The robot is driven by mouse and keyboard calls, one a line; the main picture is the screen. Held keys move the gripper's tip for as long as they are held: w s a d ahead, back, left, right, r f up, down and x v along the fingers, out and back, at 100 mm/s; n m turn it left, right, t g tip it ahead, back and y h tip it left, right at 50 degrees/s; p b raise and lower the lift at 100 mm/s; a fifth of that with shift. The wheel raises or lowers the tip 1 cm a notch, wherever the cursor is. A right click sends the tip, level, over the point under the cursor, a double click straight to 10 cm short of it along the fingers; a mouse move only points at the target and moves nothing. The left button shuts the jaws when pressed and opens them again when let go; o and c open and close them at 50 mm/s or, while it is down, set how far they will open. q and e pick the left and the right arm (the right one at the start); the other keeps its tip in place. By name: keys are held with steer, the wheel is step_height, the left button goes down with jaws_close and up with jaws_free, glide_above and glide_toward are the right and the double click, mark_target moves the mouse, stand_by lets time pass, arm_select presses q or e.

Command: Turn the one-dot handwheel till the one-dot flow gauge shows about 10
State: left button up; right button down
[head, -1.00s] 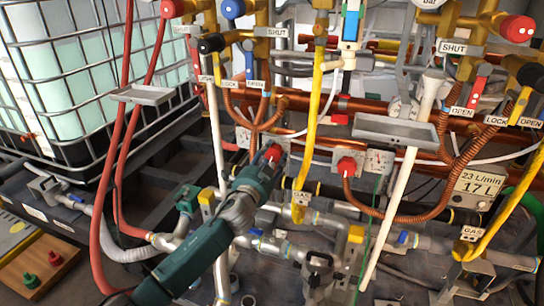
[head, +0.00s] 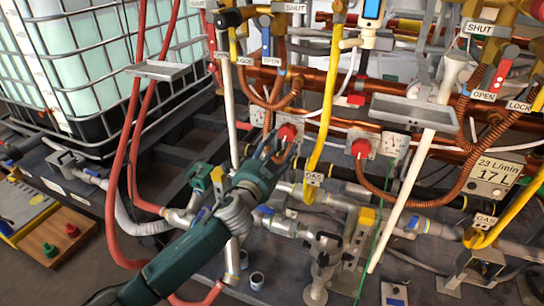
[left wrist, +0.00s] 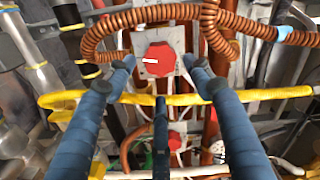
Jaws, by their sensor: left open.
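A red handwheel (head: 287,131) sits on a pale plate at the middle of the head view, and a second red handwheel (head: 360,148) is to its right. A small white dial (head: 257,115) is left of the first wheel. I cannot read its needle or any dot marks. My left gripper (head: 271,148) is open and empty just below and in front of the first wheel. In the left wrist view, a red wheel (left wrist: 159,59) with a white mark shows between and beyond the spread fingers (left wrist: 160,66). They seem apart from it. My right gripper is out of view.
A yellow pipe (head: 324,110) runs close to the right of the gripper. Copper pipes and a grey tray (head: 413,111) are above right. A boxed meter (head: 492,176) reads 23 L/min and 17 L. Red hoses (head: 112,190) hang left.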

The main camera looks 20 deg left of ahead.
arm_select(q)
steer(key=s, duration=0.5)
steer(key=shift+s, duration=0.1)
